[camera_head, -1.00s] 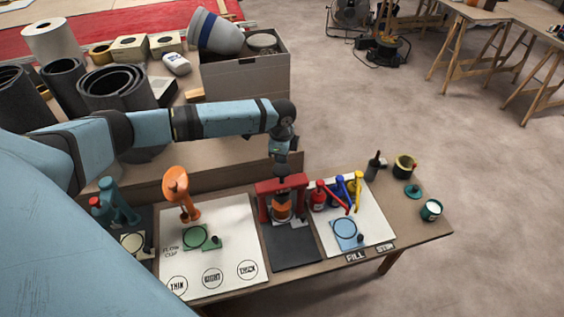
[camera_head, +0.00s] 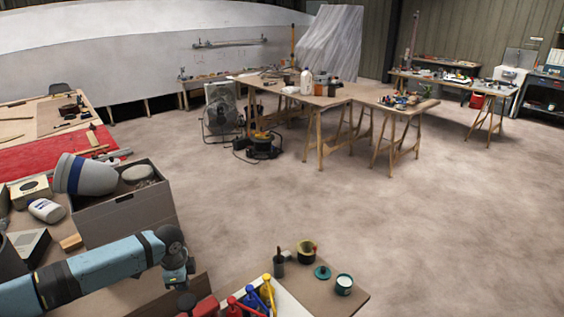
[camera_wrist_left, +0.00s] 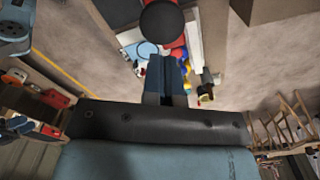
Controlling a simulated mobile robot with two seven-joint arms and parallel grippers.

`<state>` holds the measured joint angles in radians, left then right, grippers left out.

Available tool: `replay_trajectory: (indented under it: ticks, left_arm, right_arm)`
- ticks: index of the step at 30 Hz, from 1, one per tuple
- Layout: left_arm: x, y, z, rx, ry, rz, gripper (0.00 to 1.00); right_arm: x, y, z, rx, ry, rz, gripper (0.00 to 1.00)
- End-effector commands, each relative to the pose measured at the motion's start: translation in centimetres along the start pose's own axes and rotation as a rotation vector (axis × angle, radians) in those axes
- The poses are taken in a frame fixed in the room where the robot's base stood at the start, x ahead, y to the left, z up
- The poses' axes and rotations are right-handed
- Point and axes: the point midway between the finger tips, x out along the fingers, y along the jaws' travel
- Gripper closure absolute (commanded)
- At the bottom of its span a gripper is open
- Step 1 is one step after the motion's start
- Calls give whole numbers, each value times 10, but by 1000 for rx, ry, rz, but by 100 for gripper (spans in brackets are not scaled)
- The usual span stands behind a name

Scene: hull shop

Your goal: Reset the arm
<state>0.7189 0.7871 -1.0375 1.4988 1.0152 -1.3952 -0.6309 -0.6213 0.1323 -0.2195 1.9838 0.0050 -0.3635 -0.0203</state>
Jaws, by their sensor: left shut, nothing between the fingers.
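My left arm reaches in from the lower left of the head view. Its blue links end in a dark wrist joint, and my left gripper (camera_head: 187,301) points down at the bottom edge, shut and empty. It hangs close beside a red stand (camera_head: 206,306), which is mostly cut off by the frame. I cannot tell whether they touch. The left wrist view shows dark and blue arm parts across its middle, with coloured bench items beyond. My right gripper is not in view.
On the bench (camera_head: 345,304) stand red, blue and yellow (camera_head: 267,289) pump-like tools, a dark pot (camera_head: 306,251), a teal lid (camera_head: 322,272) and a white-teal tin (camera_head: 344,284). A grey bin (camera_head: 128,215) stands behind my arm. Open floor stretches toward trestle tables and a fan (camera_head: 222,113).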

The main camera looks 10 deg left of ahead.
Motion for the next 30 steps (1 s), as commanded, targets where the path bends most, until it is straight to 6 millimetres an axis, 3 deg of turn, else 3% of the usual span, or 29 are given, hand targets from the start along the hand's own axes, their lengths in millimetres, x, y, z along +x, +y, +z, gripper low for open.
replay_trajectory:
  ticks: [5, 9, 12, 16, 20, 23, 30]
  left_arm:
    - [41, 45, -47, -10, 119, -31, 100]
    - [73, 100, -98, -73, 291, -79, 100]
    - [86, 137, -125, -148, 420, -113, 100]
    - [94, 181, -147, -275, 576, -156, 100]
    - [96, 219, -151, -429, 707, -205, 100]
    - [94, 244, -141, -556, 788, -255, 100]
    - [86, 291, -91, -804, 886, -393, 100]
  right_arm:
    - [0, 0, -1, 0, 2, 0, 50]
    - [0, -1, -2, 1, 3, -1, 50]
    - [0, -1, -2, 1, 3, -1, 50]
    - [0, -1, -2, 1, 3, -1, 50]
    - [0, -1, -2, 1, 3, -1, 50]
    - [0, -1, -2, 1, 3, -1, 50]
    - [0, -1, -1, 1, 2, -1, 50]
